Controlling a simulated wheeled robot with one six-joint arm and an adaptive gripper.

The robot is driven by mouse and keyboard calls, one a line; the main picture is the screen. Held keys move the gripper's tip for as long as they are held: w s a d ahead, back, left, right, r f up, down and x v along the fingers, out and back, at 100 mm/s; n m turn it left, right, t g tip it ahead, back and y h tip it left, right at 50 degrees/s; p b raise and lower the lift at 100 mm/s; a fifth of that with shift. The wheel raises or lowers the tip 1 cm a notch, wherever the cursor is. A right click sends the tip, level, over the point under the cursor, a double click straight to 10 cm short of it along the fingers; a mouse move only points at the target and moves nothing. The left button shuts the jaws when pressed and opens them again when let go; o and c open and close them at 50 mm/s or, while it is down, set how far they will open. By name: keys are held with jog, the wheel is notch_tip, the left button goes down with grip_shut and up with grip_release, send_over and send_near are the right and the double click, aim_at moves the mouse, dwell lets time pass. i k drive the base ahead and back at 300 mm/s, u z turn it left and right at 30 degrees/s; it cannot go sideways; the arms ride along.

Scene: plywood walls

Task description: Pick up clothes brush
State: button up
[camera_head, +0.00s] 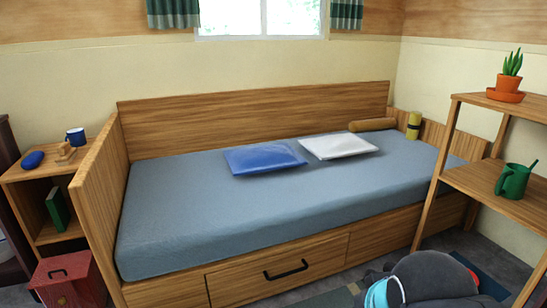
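A small light-brown wooden piece (66,153) lies on top of the wooden bedside shelf (30,174) at the left. It may be the clothes brush, but it is too small to be sure. It sits between a dark blue rounded object (32,160) and a blue-and-white mug (75,137). The mug stands just behind it. A grey, rounded part of my arm with a light blue band shows at the bottom right, in front of the bed. My gripper's fingers are not in view.
A bed with a grey-blue mattress (200,220) fills the middle; its wooden end panel stands right beside the bedside shelf. A red box (68,282) stands on the floor below.

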aim_at(67, 153)
jog(key=u, duration=1.5)
